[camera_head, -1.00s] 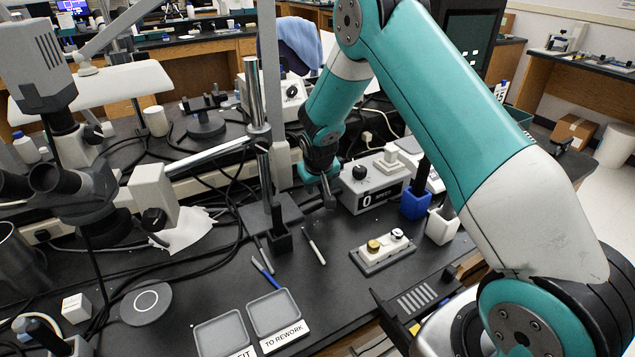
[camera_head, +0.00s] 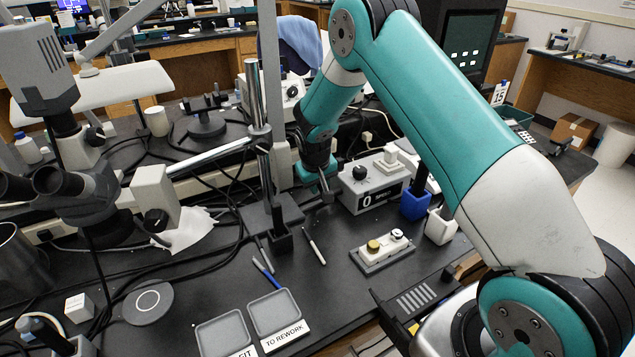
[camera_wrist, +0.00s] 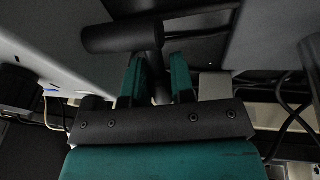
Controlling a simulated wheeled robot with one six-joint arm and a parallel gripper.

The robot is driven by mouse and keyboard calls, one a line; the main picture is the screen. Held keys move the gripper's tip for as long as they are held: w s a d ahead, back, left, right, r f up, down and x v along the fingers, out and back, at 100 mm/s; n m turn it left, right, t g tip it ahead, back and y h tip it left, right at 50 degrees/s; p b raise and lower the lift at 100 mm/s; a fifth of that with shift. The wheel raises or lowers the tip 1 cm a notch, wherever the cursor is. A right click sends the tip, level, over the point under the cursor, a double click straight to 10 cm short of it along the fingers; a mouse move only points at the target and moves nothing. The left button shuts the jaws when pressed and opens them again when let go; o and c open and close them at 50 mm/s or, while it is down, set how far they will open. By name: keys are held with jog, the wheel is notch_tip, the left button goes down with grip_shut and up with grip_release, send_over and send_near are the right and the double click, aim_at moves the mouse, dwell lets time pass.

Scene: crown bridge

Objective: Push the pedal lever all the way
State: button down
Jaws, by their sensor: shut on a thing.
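The pedal lever (camera_wrist: 122,38) shows in the wrist view as a dark round crossbar on a short dark stem. My gripper (camera_wrist: 159,80) has its two teal fingers shut on the stem, just below the crossbar. In the head view my gripper (camera_head: 322,182) is low over the bench, left of the grey control box (camera_head: 371,188). A small grey end of the lever (camera_head: 328,197) shows at the fingertips there. The lever's pivot and base are hidden, so I cannot tell its full travel.
A metal post (camera_head: 269,120) stands close left of my gripper. A blue holder (camera_head: 414,204) and a white holder (camera_head: 440,227) stand to the right. A grey fixture plate (camera_head: 383,252), pens and two trays (camera_head: 272,312) lie in front. Cables run behind.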

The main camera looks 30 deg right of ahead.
jog(key=c, duration=1)
grip_release()
jog(key=shift+o, duration=0.2)
jog(key=b+v, duration=0.1)
jog(key=v, duration=1.6)
jog(key=shift+r, duration=0.25)
jog(key=shift+d, duration=0.1)
jog(key=s+a+r+n+g+y, duration=0.1)
jog(key=s+a, duration=0.4)
jog(key=s, duration=0.5)
jog(key=s+a+r+n+g+y+p, duration=0.1)
jog(key=s+a+r+n+y, duration=0.2)
jog(key=s+a+r, duration=0.3)
jog(key=s+a+r+n+y+p, duration=0.1)
jog(key=s+a+r+n+y, duration=0.1)
jog(key=s, duration=1.4)
jog(key=a+r+n, duration=0.1)
jog(key=a+r, duration=0.1)
jog(key=a, duration=0.1)
jog(key=shift+s+a+n+g+y, duration=0.25)
jog(key=shift+n+g+y, duration=0.05)
jog(key=shift+n+g, duration=0.1)
